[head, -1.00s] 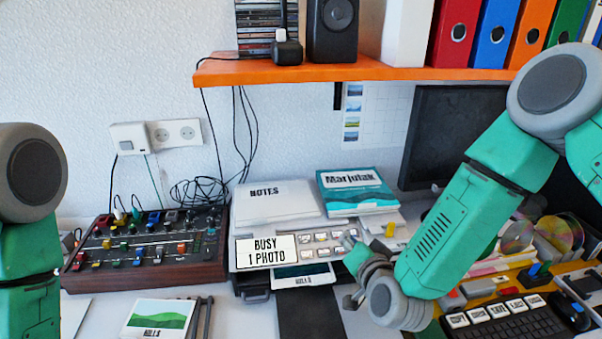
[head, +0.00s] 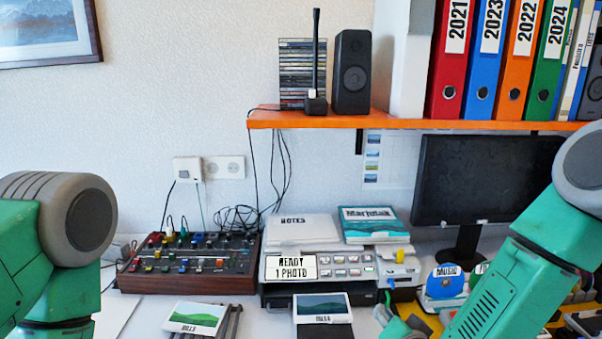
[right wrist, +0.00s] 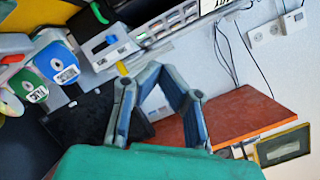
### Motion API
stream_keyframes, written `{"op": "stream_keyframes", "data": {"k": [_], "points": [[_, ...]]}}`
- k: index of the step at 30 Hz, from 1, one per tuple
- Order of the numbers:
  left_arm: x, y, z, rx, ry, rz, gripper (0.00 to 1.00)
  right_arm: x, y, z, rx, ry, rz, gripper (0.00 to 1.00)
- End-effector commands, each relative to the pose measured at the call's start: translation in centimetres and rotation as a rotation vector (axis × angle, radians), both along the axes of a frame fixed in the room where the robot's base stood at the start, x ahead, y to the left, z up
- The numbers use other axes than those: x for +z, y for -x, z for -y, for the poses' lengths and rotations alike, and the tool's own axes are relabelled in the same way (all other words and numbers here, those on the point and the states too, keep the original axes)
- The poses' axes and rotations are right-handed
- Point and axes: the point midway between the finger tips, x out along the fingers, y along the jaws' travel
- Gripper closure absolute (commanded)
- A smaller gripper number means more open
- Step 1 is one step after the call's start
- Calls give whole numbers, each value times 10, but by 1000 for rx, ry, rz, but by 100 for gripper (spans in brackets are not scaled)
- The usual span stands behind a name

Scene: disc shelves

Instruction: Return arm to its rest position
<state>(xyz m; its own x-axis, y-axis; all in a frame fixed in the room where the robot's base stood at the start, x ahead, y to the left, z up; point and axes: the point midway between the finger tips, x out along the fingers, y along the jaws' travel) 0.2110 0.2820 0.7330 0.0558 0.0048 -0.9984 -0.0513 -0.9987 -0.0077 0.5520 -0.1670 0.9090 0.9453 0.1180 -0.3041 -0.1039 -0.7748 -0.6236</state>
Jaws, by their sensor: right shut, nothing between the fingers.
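My right arm comes in from the right in the head view, in teal and grey, slanting down to the bottom edge. My right gripper (head: 384,313) is partly cut off at the bottom, beside the printed picture and in front of the printer. In the right wrist view the right gripper (right wrist: 155,70) is shut, its fingertips together and nothing held. My left arm shows only as teal and grey links at the far left; its gripper is out of view.
A printer (head: 345,268) reads "READY 1 PHOTO", with a landscape print (head: 322,305) in front. An orange shelf (head: 420,124) hangs above.

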Motion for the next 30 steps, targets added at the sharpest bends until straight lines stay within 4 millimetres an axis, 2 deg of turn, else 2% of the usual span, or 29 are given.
{"op": "stream_keyframes", "data": {"k": [8, 14, 17, 20, 22, 24, 27, 30], "points": [[-4, -1, 0, 0, 0, 3, 44, -50, 39, 3, 81, 93, -152, 100], [-7, -1, 0, 0, 0, 2, 44, -98, 89, 13, 172, 197, -324, 100], [-10, -1, 0, 0, 0, 2, 44, -126, 125, 22, 231, 261, -442, 100], [-14, -1, 0, 0, 0, 2, 44, -158, 177, 40, 310, 348, -603, 100], [-16, -1, 0, 0, 0, 2, 44, -177, 220, 57, 370, 410, -730, 100], [-18, -1, 0, 0, 0, 2, 44, -189, 259, 74, 422, 465, -847, 100], [-20, -1, 0, 0, 0, 2, 44, -196, 302, 94, 479, 521, -977, 100], [-22, -1, 0, 0, 0, 2, 44, -197, 329, 108, 514, 555, -1061, 100]]}}
